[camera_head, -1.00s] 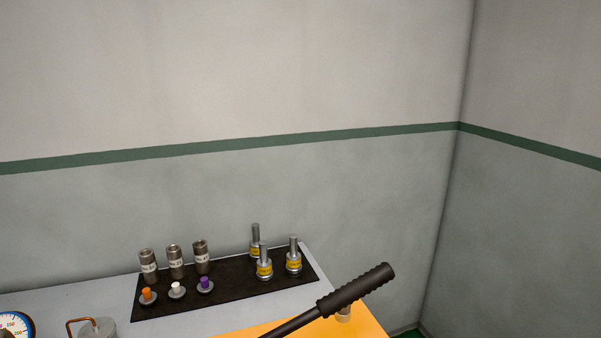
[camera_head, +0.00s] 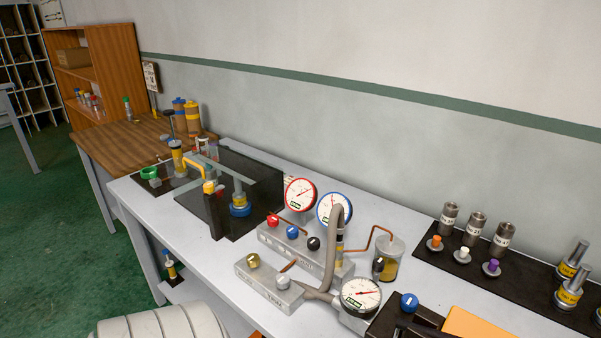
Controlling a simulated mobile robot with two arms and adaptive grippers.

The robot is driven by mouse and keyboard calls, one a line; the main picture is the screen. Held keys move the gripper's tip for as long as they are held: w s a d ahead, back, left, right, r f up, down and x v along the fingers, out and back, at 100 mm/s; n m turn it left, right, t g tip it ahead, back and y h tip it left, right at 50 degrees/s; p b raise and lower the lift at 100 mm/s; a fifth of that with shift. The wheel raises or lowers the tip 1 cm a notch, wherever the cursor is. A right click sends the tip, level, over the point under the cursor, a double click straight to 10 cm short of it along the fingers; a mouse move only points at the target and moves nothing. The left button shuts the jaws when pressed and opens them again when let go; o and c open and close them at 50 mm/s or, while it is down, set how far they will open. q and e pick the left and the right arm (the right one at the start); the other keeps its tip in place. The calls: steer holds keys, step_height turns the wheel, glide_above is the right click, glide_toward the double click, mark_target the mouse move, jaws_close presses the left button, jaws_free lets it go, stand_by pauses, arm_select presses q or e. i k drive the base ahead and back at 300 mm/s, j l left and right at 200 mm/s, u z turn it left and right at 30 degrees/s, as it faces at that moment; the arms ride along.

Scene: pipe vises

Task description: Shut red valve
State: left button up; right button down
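The red valve (camera_head: 272,221) is a small red knob with a white mark on its top. It sits at the left end of a grey manifold block (camera_head: 300,246) on the workbench, beside a blue knob (camera_head: 292,232) and a black knob (camera_head: 314,243). A red-rimmed gauge (camera_head: 300,194) and a blue-rimmed gauge (camera_head: 334,209) stand behind the block. I cannot tell from here whether the valve is open or shut. Neither of my grippers is in view.
A white gauge (camera_head: 361,297) and a thick grey hose (camera_head: 332,250) stand close by. A glass jar (camera_head: 387,262) is to the right. A wooden table (camera_head: 125,150) stands at the back left.

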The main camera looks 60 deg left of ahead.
mark_target(273, 220)
steer(key=u, duration=1.75)
